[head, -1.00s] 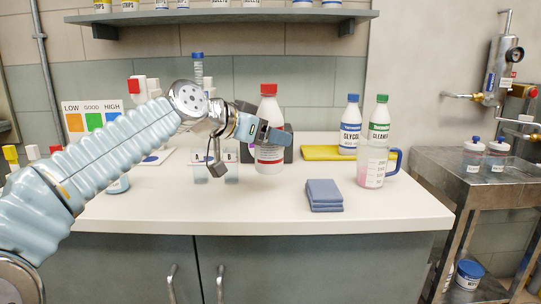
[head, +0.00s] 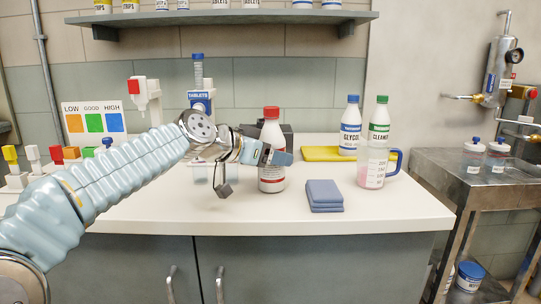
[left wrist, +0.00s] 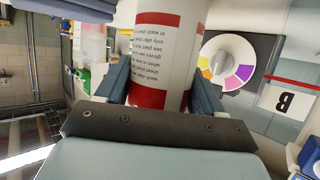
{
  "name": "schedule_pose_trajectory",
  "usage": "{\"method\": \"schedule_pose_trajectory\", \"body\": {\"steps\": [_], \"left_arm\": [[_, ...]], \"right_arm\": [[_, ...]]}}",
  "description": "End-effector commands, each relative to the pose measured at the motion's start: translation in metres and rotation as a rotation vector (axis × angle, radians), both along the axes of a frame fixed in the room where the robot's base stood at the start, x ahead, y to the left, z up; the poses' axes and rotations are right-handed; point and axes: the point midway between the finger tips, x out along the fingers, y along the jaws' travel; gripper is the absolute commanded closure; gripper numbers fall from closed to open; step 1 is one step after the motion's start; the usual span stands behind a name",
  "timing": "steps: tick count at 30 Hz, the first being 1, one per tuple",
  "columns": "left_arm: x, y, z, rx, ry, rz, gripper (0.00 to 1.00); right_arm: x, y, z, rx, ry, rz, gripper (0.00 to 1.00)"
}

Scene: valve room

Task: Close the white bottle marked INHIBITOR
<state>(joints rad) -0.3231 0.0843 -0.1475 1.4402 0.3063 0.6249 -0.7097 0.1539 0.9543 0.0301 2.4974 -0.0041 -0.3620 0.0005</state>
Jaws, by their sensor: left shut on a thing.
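A white bottle with a red cap (head: 271,112) and red label bands is upright at the middle of the counter. My left gripper (head: 270,157) is shut around its body from the left side. The bottle's base looks to be at the counter top; whether it touches cannot be told. In the left wrist view the bottle (left wrist: 155,45) sits between the two fingers (left wrist: 160,88), showing small print and red bands. The word INHIBITOR is not readable. The cap sits on the bottle's top; how tight it is cannot be seen. My right gripper is not in view.
Folded blue cloths (head: 324,196) lie right of the bottle. A measuring jug (head: 373,168), a GLYCOL bottle (head: 349,127) and a CLEANER bottle (head: 379,122) stand farther right. A dark box with a coloured dial (left wrist: 229,64) is close behind the bottle.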

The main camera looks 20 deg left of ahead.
Motion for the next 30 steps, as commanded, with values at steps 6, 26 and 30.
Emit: {"method": "schedule_pose_trajectory", "body": {"steps": [6, 26, 30], "left_arm": [[0.0, 0.0, -0.003, 0.001, 0.001, 0.0, 0.16], [-0.033, 0.021, 0.017, -0.001, -0.004, 0.002, 0.07], [-0.058, 0.035, 0.028, 0.0, -0.002, 0.001, 0.07]], "right_arm": [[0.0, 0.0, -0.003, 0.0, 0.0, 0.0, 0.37], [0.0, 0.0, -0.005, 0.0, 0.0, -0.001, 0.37], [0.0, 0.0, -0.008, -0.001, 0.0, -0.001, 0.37]]}}
